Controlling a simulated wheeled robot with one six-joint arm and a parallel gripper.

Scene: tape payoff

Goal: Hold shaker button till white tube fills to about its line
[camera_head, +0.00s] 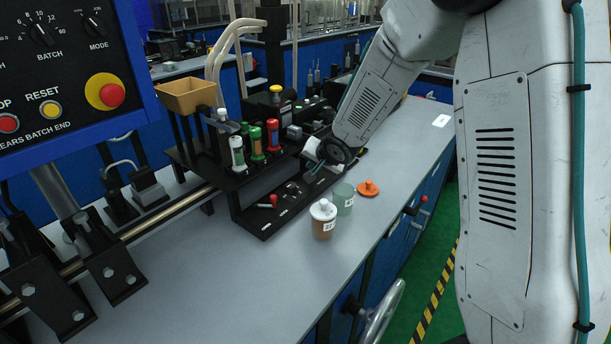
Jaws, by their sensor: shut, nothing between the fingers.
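The white tube (237,152) stands upright in a black rack at the back left of the bench, beside a green tube (257,144) and a red tube (273,134). Its fill line and the level inside are too small to read. My gripper (311,177) is shut and empty, pointing down and left over the front right of the black rack base (262,226), right of the tubes. I cannot make out the shaker button; my gripper may hide it. Whether the fingertips touch anything is unclear.
A red-handled lever (272,201) lies on the base. A tan hopper (187,95) sits above. The front bench (220,290) is clear. A control panel (65,75) fills the upper left.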

